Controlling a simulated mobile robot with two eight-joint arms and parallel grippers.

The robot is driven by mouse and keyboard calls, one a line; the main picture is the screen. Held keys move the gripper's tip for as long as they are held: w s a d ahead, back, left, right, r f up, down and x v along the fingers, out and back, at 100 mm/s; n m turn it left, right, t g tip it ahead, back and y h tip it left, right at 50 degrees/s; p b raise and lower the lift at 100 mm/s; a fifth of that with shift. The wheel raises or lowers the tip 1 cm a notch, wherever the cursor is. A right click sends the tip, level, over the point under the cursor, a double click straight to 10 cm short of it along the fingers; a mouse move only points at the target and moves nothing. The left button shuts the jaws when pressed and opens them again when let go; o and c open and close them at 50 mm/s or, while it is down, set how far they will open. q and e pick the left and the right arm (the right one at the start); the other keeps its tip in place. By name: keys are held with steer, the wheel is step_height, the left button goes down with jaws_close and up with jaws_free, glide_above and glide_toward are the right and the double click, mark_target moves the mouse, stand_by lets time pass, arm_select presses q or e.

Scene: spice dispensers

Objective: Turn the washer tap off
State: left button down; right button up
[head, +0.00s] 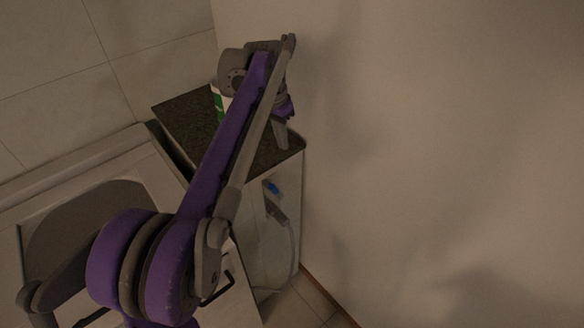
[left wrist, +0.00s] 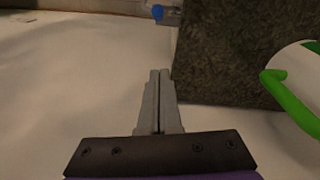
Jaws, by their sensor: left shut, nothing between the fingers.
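The washer tap has a blue handle (head: 272,187) and sits on the front face of the white cabinet, below the countertop edge. A grey hose (head: 287,226) hangs from it. In the left wrist view the blue handle (left wrist: 158,12) is at the top edge, partly cut off, beyond my fingertips. My left gripper (head: 282,143) is above the countertop's front corner, higher than the tap and apart from it. In the left wrist view its fingers (left wrist: 160,74) are together with nothing between them. My right gripper is not in view.
The dark speckled countertop (head: 185,106) holds a white and green container (head: 218,103), which also shows at the right of the left wrist view (left wrist: 302,88). A bare wall (head: 430,130) stands close on the right. A white appliance (head: 160,166) is at the left.

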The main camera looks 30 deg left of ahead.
mark_target(272, 189)
arm_select(q)
steer(key=f, duration=0.6)
steer(key=f+b, duration=0.1)
steer(key=f, duration=0.2)
steer(key=shift+w+d+f, duration=0.25)
steer(key=shift+w+d, duration=0.05)
steer(key=shift+d, duration=0.05)
steer(key=s, duration=0.1)
steer(key=s+f, duration=0.1)
steer(key=s, duration=0.1)
steer(key=shift+a+f, duration=0.2)
steer(key=shift+a, duration=0.1)
steer(key=shift+s+f, duration=0.15)
steer(key=shift+s, duration=0.2)
steer(key=shift+s+a+t+h, duration=0.3)
steer(key=shift+s+t+h, duration=0.1)
steer(key=shift+s+t, duration=0.35)
steer(key=shift+s+a+f+t+h, duration=0.15)
steer(key=shift+s+a+f+t, duration=0.2)
steer(key=shift+s, duration=0.25)
steer(key=shift+s+a+f+t+h, duration=0.2)
steer(key=shift+s+f+t, duration=0.25)
steer(key=shift+s, duration=0.2)
steer(key=shift+s+a+f+t+h, duration=0.15)
steer(key=shift+s+a+f+t, duration=0.15)
steer(key=shift+s+t, duration=0.25)
steer(key=shift+s, duration=0.1)
